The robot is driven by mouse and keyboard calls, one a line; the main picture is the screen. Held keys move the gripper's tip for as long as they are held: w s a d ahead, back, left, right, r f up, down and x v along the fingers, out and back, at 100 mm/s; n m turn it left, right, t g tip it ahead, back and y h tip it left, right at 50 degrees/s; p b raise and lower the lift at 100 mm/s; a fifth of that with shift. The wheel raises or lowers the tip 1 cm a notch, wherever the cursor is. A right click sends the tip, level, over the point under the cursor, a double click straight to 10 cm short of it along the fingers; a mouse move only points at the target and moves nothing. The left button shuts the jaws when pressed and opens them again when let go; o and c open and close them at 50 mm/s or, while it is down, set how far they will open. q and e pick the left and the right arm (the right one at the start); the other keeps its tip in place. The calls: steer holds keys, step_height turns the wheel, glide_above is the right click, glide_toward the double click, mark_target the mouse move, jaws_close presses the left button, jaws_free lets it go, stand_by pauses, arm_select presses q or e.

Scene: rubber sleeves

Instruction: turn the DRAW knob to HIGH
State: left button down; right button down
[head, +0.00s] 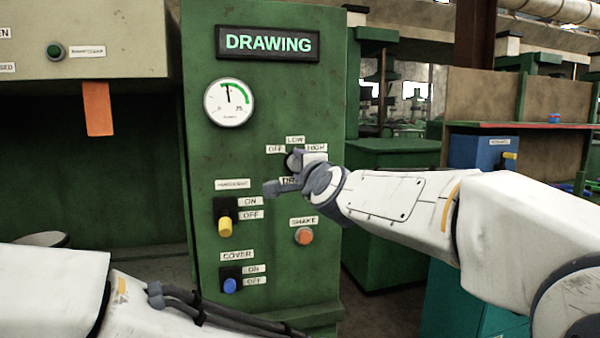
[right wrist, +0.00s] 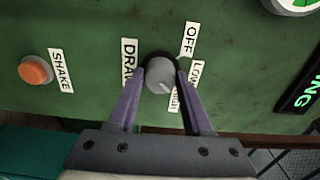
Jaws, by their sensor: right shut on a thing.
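The grey DRAW knob (right wrist: 160,76) sits on the green panel (head: 265,75). My right gripper (right wrist: 162,82) is shut on the knob, one purple finger on each side. In the right wrist view the knob's pale mark points to the lower right, toward the HIGH label (right wrist: 175,98). The OFF label (right wrist: 190,38) and LOW label (right wrist: 196,72) are beside it. In the head view my right gripper (head: 284,173) covers most of the knob and part of the DRAW label. My left gripper is out of view; only its arm shows at lower left.
Below the knob are the orange SHAKE button (head: 304,236), a yellow ON/OFF switch (head: 224,225) and the blue COVER switch (head: 230,285). A round gauge (head: 228,102) is above left, under the DRAWING sign (head: 268,44). An orange tag (head: 98,108) hangs at the left.

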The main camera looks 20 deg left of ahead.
steer(key=shift+m, duration=0.3)
steer(key=shift+c, duration=1.6)
jaws_free()
steer(key=shift+s, duration=0.1)
steer(key=b+v, duration=0.1)
steer(key=v, duration=0.9)
steer(key=shift+d+b, duration=0.2)
steer(key=shift+b, duration=0.2)
